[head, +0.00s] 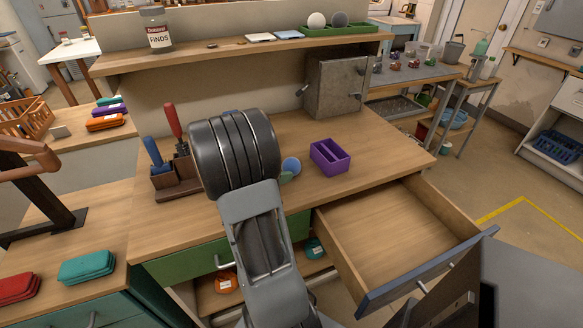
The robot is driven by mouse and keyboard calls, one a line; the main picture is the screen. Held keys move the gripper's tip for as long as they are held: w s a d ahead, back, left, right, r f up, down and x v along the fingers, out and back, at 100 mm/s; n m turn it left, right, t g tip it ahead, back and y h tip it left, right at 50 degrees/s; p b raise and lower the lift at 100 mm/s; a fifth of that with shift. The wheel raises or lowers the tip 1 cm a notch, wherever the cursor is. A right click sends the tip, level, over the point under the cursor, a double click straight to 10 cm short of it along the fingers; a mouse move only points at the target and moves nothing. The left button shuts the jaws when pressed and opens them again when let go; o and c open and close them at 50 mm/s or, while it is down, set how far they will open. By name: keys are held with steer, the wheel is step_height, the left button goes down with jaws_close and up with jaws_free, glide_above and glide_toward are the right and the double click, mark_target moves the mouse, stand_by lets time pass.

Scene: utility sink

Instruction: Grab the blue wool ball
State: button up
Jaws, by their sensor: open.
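A small round blue thing (291,165), which looks like the blue wool ball, rests on the wooden workbench top (385,152). It sits just right of my arm's dark ribbed joint. A small greenish thing (285,177) shows at its lower left, partly hidden by my arm. My arm rises from the bottom middle and covers part of the bench. The jaws of my gripper do not show, so I see nothing held.
A purple divided box (329,157) stands right of the ball, and a grey metal box (337,82) behind. A dark holder (176,176) with red- and blue-handled tools stands left. An empty drawer (400,236) juts out at front right. A shelf (225,58) overhangs the back.

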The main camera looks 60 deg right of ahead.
mark_target(291, 166)
steer(key=shift+x, duration=2.6)
steer(key=shift+s, duration=0.15)
steer(key=c, duration=1)
